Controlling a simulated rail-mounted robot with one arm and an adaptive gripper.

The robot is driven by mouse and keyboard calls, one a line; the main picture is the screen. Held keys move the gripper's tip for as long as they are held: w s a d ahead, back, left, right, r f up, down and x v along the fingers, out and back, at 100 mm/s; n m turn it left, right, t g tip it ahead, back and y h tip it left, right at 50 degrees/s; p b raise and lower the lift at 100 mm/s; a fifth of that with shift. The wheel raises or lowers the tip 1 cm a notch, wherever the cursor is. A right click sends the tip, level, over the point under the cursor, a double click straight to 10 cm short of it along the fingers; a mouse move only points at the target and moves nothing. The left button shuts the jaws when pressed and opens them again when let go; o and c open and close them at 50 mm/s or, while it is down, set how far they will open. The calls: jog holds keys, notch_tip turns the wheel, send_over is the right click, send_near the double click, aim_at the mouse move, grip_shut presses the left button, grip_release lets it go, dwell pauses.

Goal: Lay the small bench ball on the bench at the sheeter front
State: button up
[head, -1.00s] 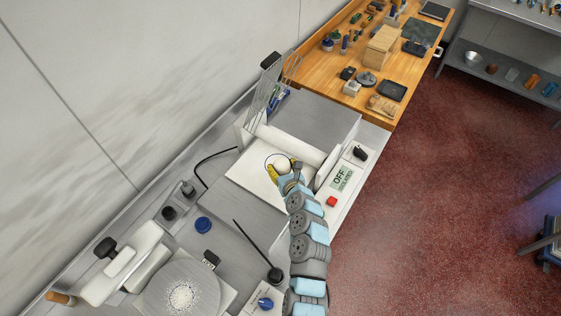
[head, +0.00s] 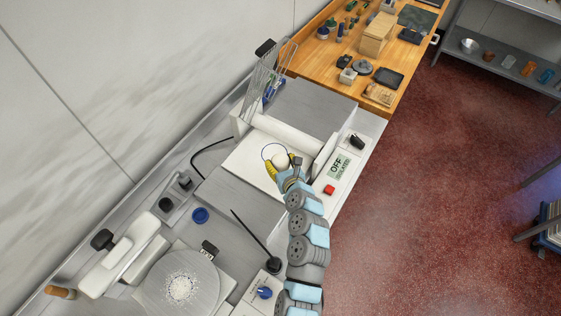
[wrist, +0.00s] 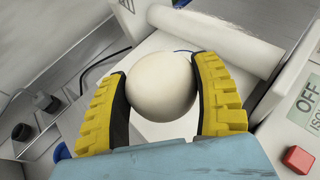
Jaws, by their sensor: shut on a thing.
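My gripper (wrist: 165,100) is shut on a pale, round dough ball (wrist: 160,86), one yellow-and-black finger on each side. In the head view the ball (head: 281,159) appears over the white bed (head: 249,158) in front of the sheeter's roller (head: 288,133). A thin dark ring (head: 265,150) on the bed shows partly behind the ball. I cannot tell whether the ball touches the bed. The ball hides part of the bed and ring in the wrist view.
The sheeter's side panel carries an OFF display (head: 339,166) and a red button (head: 329,189), close to my gripper's right. A scale with white powder (head: 181,288) and a black rod (head: 252,238) stand nearer.

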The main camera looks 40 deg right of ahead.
aim_at(281, 160)
jog(key=shift+r+p, duration=0.45)
jog(key=shift+r, duration=2)
